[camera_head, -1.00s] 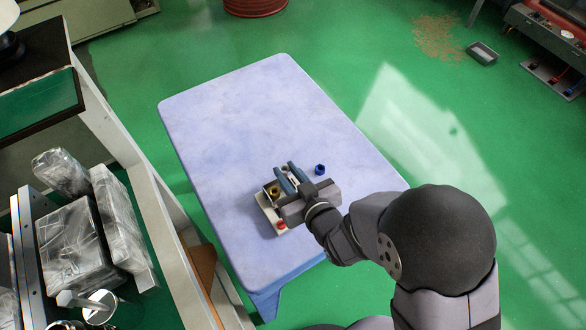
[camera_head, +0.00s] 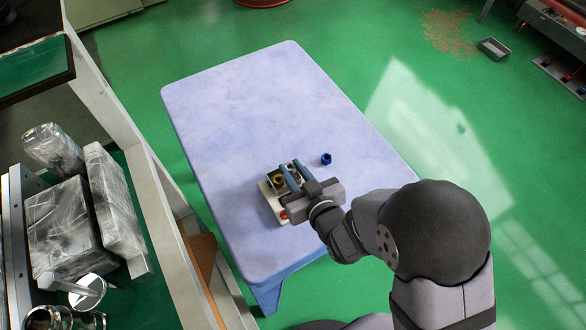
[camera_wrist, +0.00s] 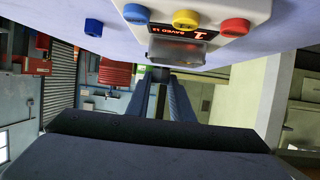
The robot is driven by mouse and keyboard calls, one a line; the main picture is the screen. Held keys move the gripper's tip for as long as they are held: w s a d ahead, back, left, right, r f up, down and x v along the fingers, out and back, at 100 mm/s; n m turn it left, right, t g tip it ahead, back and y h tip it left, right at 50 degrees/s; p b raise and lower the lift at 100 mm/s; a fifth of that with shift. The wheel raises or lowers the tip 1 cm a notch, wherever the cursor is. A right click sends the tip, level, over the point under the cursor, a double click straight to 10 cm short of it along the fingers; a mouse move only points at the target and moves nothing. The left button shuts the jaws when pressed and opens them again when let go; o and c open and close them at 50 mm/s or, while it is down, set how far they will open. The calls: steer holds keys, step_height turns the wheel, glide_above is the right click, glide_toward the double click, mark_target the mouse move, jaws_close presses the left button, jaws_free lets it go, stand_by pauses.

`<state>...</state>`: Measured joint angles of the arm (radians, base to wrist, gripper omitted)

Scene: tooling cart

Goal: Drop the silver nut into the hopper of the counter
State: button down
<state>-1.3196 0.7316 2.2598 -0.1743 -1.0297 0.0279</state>
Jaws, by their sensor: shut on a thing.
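The counter (camera_head: 266,189) is a pale box on the near part of the blue-grey table, partly hidden behind my gripper in the head view. In the wrist view the counter (camera_wrist: 205,50) shows a dark display strip and blue, yellow and red round pieces. My gripper (camera_head: 289,166) is over the counter, its two blue fingers close together. In the wrist view my gripper (camera_wrist: 160,78) is shut on a small dark-looking piece, the silver nut (camera_wrist: 159,74), at the fingertips. Its shape is unclear, and the fingers hide it in the head view. The hopper's opening cannot be made out clearly.
A loose blue nut (camera_head: 326,158) lies on the table (camera_head: 250,110), right of the counter. The table's far part is clear. A bench with plastic-wrapped boxes (camera_head: 70,230) stands at the left. A small grey tray (camera_head: 494,48) is on the green floor.

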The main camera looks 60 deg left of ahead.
steer(key=c, duration=1.5)
jaws_free()
steer(key=shift+v, duration=3.7)
